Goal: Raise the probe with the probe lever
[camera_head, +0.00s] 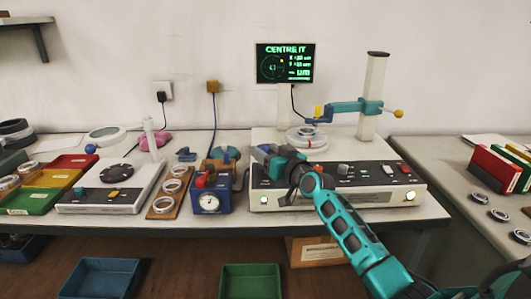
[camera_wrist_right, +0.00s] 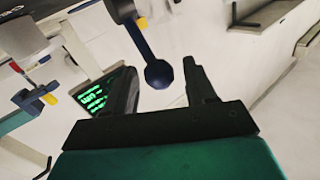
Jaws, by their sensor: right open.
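The probe (camera_head: 318,113), blue with a yellow part, hangs from a teal arm (camera_head: 345,107) on the white column above a silver ring (camera_head: 307,136); it also shows at the left of the right wrist view (camera_wrist_right: 40,97). My right gripper (camera_head: 262,154) is at the left end of the measuring machine, low over its top. In the right wrist view a dark blue lever with a round knob (camera_wrist_right: 158,74) lies between and just beyond the fingers of the open gripper (camera_wrist_right: 166,90); whether they touch it is unclear. In the head view my gripper hides most of this spot.
A screen (camera_head: 285,63) reading "CENTRE IT" stands behind the machine. A blue gauge box (camera_head: 209,199) stands close left of my right gripper. Further left are a board with rings (camera_head: 166,198), a white device (camera_head: 105,192) and coloured trays (camera_head: 30,200).

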